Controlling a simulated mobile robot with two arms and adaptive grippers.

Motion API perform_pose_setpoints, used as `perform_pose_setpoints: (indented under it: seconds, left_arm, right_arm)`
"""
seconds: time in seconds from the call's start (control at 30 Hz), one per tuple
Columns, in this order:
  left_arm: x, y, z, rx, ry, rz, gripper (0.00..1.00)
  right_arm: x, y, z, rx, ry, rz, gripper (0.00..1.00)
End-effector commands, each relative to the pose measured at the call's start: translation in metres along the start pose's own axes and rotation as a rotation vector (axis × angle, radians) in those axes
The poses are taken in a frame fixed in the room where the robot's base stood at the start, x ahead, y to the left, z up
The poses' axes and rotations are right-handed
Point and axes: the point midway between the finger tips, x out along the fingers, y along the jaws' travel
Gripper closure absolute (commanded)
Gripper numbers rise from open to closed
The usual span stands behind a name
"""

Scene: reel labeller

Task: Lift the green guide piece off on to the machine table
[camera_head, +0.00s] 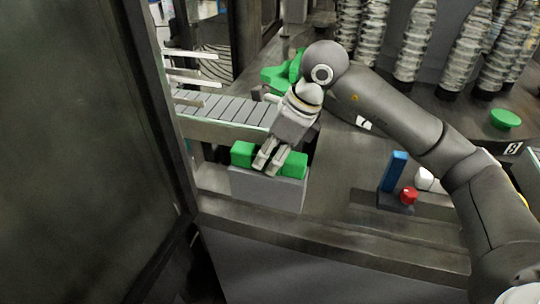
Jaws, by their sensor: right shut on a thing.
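My right gripper (266,166) comes down from above and is shut on the green guide piece (293,165). Green shows on both sides of the fingers, and the fingers hide the middle of the piece. The guide piece sits at the top of a grey block (266,190) at the front edge of the machine table (335,170). I cannot tell whether it is clear of the block. My left gripper is not in view.
A conveyor (225,107) runs behind the block. Another green part (275,77) is behind my right wrist. A blue upright piece (394,171) and a red knob (408,195) stand to the right. Bare table lies between block and blue piece. A dark panel (80,150) fills the left.

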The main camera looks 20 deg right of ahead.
Motion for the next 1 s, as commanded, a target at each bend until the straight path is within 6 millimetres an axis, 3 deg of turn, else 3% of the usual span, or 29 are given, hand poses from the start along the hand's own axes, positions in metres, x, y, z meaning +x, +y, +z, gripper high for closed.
perform_pose_setpoints:
  seconds: [0.3,0.6,0.8,1.0]
  left_arm:
    - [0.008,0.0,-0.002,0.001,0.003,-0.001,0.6]
    - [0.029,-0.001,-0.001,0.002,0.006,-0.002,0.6]
    - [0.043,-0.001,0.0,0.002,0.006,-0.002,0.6]
    - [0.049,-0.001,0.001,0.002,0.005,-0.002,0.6]
  right_arm:
    - [-0.03,0.0,0.013,-0.003,-0.006,-0.003,0.93]
    - [-0.084,0.054,0.037,-0.009,-0.007,-0.006,0.93]
    - [-0.102,0.104,0.044,-0.008,-0.005,-0.004,0.93]
    - [-0.114,0.131,0.05,-0.003,-0.003,-0.002,0.93]
